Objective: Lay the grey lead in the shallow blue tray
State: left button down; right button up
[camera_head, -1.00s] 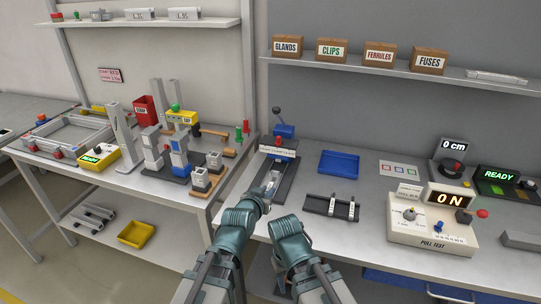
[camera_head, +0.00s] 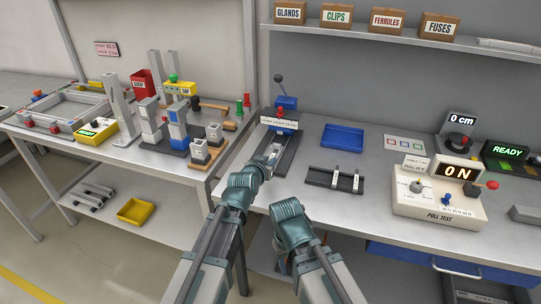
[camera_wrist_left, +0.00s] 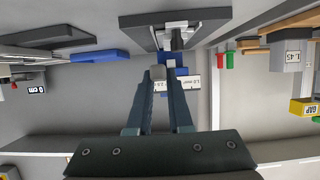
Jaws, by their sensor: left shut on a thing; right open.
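My left gripper (camera_head: 270,160) is at the front part of the crimping stand (camera_head: 284,152), which has a blue block and a lever. In the left wrist view its fingers (camera_wrist_left: 159,72) are closed together with a small grey piece between the tips, apparently the grey lead (camera_wrist_left: 158,71); most of the lead is hidden. The shallow blue tray (camera_head: 342,139) lies to the right on the bench, apart from the gripper, and looks empty. It also shows in the left wrist view (camera_wrist_left: 98,56). My right gripper (camera_head: 280,262) is low, by the bench's front edge, largely hidden by its arm.
A black rack (camera_head: 335,180) with two white-labelled pieces lies in front of the tray. A side bench (camera_head: 110,158) with several fixtures is at left. Bench between stand and tray is clear.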

pick_arm(q)
send_near(270, 154)
jog(key=w+d+r, duration=0.2)
jog(key=w+d, duration=0.1)
jog(key=shift+w+r, duration=0.1)
jog(key=shift+w, duration=0.25)
jog(key=shift+w+b, duration=0.4)
jog(key=shift+w, duration=0.85)
jog(key=f+b, duration=0.3)
jog(key=shift+s+f, duration=0.2)
jog(key=shift+f, duration=0.25)
jog(key=c, duration=0.8)
grip_release()
jog(key=shift+c, duration=0.2)
jog(key=shift+r, duration=0.1)
